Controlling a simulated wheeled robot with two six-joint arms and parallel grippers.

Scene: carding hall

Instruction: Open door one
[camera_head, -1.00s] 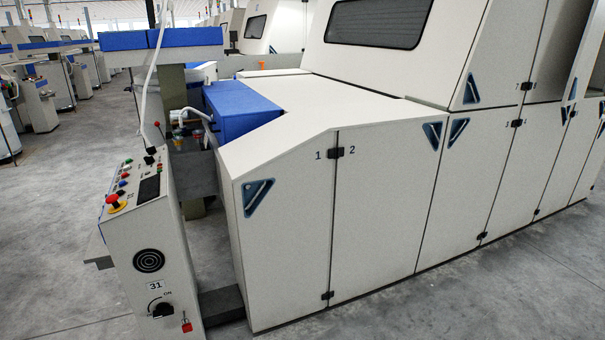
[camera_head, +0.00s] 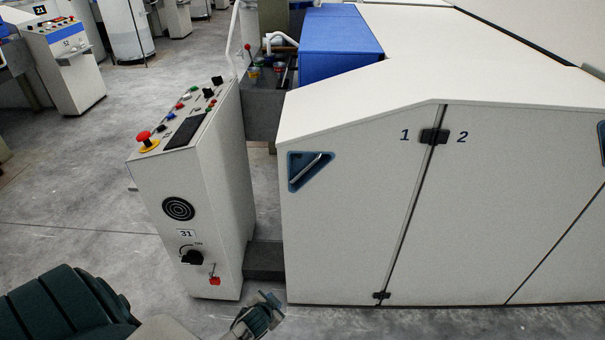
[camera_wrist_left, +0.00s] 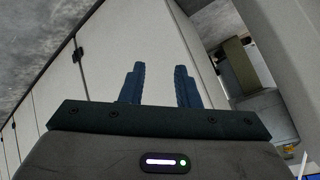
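Door one (camera_head: 350,215) is the pale panel marked "1" at the left end of the big machine. It is shut, level with door two (camera_head: 480,210). Its handle (camera_head: 313,168) is a slanted bar in a blue triangular recess near its upper left corner. A black hinge (camera_head: 434,136) joins the seam to door two. My left gripper (camera_head: 268,308) is low at the bottom of the head view, below the handle and near the door's lower left corner. In the left wrist view its two blue fingers (camera_wrist_left: 158,88) are apart with nothing between them, facing pale panels. My right gripper is out of view.
A control cabinet (camera_head: 192,200) numbered 31 stands just left of door one, with a red emergency button (camera_head: 146,139) and a black rotary switch (camera_head: 192,257). A narrow gap separates it from the machine. Grey concrete floor (camera_head: 80,220) lies open to the left.

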